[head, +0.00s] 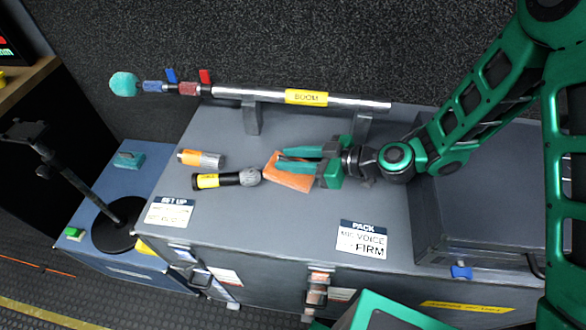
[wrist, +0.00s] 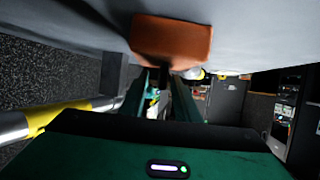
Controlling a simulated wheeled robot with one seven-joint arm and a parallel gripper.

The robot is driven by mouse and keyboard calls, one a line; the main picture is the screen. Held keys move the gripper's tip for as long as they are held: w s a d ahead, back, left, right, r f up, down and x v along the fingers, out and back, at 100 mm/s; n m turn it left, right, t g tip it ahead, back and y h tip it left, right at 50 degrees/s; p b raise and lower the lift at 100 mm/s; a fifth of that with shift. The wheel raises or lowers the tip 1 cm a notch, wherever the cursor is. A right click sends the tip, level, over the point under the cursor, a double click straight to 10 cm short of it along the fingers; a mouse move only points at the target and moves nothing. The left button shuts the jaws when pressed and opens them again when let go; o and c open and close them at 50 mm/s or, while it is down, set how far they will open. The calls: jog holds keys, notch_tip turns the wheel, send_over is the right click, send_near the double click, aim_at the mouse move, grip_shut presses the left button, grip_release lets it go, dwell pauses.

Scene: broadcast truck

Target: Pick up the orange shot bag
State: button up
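The orange shot bag (head: 290,180) lies on the grey flight case top, right of a black-and-yellow handheld microphone (head: 226,179). My gripper (head: 278,160) reaches in from the right with its fingers pointing left, over the bag's far part, covering some of it. The two green fingers are apart, with a gap between them. In the wrist view the bag (wrist: 170,38) shows at the top, beside the gap between the fingers (wrist: 163,95). I cannot tell whether a finger touches it.
A boom pole (head: 340,102) rests on two grey stands behind my gripper. An orange-and-grey cylinder (head: 200,158) lies left of the bag. Labels "SET UP" (head: 168,212) and "PACK" (head: 362,240) mark the front edge. A raised dark case (head: 480,200) stands at right.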

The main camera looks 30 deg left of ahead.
grip_shut()
jog(key=shift+a+r, duration=0.1)
jog(key=shift+r, duration=0.05)
dwell(1.3)
